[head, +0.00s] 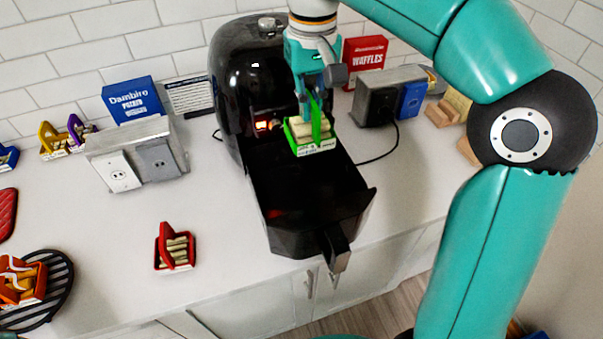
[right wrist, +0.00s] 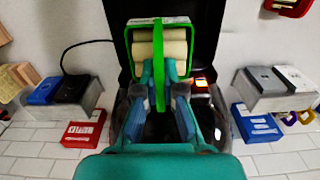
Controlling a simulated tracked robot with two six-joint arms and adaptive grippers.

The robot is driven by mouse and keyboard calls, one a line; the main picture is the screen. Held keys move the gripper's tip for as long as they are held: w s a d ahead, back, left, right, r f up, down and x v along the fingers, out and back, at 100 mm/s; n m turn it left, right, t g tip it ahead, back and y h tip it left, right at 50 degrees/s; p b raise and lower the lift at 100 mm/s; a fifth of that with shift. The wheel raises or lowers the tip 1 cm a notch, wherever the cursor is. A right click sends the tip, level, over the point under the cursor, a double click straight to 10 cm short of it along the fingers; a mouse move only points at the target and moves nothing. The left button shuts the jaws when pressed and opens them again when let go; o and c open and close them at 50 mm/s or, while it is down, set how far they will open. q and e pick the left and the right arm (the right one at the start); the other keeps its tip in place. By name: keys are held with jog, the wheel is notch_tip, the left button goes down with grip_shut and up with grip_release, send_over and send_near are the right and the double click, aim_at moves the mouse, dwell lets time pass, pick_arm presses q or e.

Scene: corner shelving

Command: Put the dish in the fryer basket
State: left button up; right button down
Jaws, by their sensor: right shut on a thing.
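The green dish (head: 312,147) has a tall handle and holds pale rolls. My right gripper (head: 318,103) is shut on its handle and holds it over the back part of the pulled-out fryer basket (head: 300,243). How far the dish is above the basket floor I cannot tell. In the right wrist view the green dish (right wrist: 160,22) lies beyond the closed fingers of my right gripper (right wrist: 162,72), between the black basket walls (right wrist: 207,40). The black fryer (head: 232,95) stands behind the basket. My left gripper is not in view.
A red dish (head: 160,262) of rolls stands on the counter left of the basket. An orange dish (head: 38,290) sits on a black rack (head: 62,300). Outlet boxes (head: 130,135) (head: 385,80) flank the fryer. Counter beside the basket is mostly clear.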

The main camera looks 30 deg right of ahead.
aim_at(304, 128)
jog(key=shift+w+a+f+b, duration=0.1)
jog(key=shift+a+f+b, duration=0.05)
jog(key=shift+f, duration=2.8)
jog(key=shift+w+a+f+b, duration=0.1)
jog(key=shift+w+f+b, duration=0.1)
jog(key=shift+f, duration=2.7)
jog(key=shift+w+a+f+b, duration=0.1)
jog(key=shift+a+f+b, duration=0.05)
jog(key=shift+f, duration=2.8)
jog(key=shift+s, duration=0.1)
jog(key=c, duration=1.3)
grip_release()
jog(key=shift+f, duration=0.1)
notch_tip(304, 128, up, 12)
jog(key=shift+r, duration=0.1)
